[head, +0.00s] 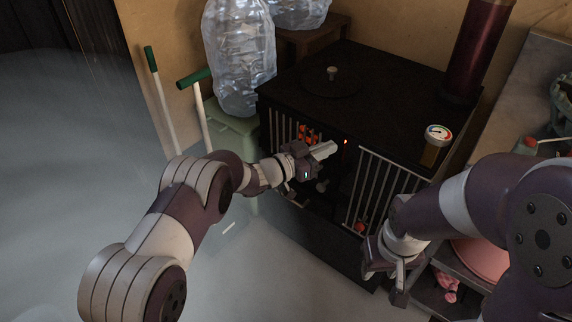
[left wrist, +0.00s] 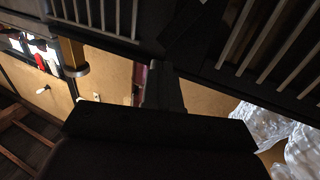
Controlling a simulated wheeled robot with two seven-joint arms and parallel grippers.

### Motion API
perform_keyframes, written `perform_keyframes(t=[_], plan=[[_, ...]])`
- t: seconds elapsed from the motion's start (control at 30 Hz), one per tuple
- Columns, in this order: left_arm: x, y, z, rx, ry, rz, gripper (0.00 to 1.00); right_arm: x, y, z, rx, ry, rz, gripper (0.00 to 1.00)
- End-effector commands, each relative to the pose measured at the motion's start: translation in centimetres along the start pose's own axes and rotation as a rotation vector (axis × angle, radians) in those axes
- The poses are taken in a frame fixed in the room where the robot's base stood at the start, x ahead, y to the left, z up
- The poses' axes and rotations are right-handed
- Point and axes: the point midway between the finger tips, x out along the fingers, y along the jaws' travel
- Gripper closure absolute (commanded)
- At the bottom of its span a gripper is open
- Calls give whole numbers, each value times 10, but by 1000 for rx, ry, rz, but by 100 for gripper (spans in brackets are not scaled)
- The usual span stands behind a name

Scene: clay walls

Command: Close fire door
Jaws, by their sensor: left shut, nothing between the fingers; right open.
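The black stove (head: 300,85) stands against the clay wall, its front fitted with pale vertical bars. One barred panel (head: 284,126) is at the left of the front and another barred panel (head: 385,190) is at the right. Orange glow shows behind the left bars. Which panel is the fire door, and how far it stands open, I cannot tell. My left gripper (head: 324,151) is shut and empty, in front of the stove between the panels; whether it touches is unclear. The left wrist view shows bars (left wrist: 270,45) close by. My right gripper (head: 388,283) is open below the right panel.
Green-handled tools (head: 160,85) lean nearby. A low shelf (head: 440,295) is at lower right. The left floor is clear.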

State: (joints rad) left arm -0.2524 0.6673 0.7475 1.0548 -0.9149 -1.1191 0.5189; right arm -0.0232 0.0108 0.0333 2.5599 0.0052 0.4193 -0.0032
Motion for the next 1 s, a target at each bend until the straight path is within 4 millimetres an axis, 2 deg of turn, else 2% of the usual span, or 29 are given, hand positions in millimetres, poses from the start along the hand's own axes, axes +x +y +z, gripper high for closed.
perform_keyframes(t=[0.5, 0.9, 1.0], plan=[[3, 4, -2, -4, 0, 2, 100, -9, 0, -1, 0, 0, 0, 57], [-73, 28, -2, -10, 0, -2, 100, -35, 0, -4, 0, 0, 0, 57], [-86, 32, -1, -8, 1, -1, 100, -38, 0, -4, 0, 0, 0, 57]])
